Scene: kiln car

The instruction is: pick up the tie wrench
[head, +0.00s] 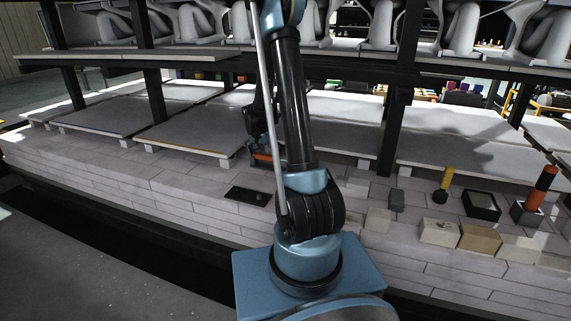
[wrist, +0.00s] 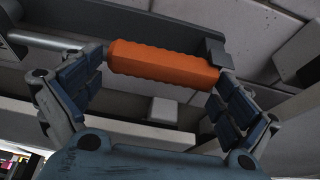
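What looks like the tie wrench has a ribbed orange handle (wrist: 165,63) with a steel shaft running left in the wrist view. In the head view a small orange patch of it (head: 262,157) shows on the pale brick deck, left of my arm. My gripper (wrist: 160,80) is open, one finger near each end of the handle. The handle lies across the gap near the fingertips; I cannot tell whether they touch it.
A dark bar (wrist: 120,20) runs behind the handle. A black flat tray (head: 248,196) lies left on the deck. To the right are several blocks (head: 439,231), a black open box (head: 481,205), a yellow-handled tool (head: 446,180) and an orange-and-black cylinder (head: 541,188). Dark posts (head: 393,120) carry the shelf above.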

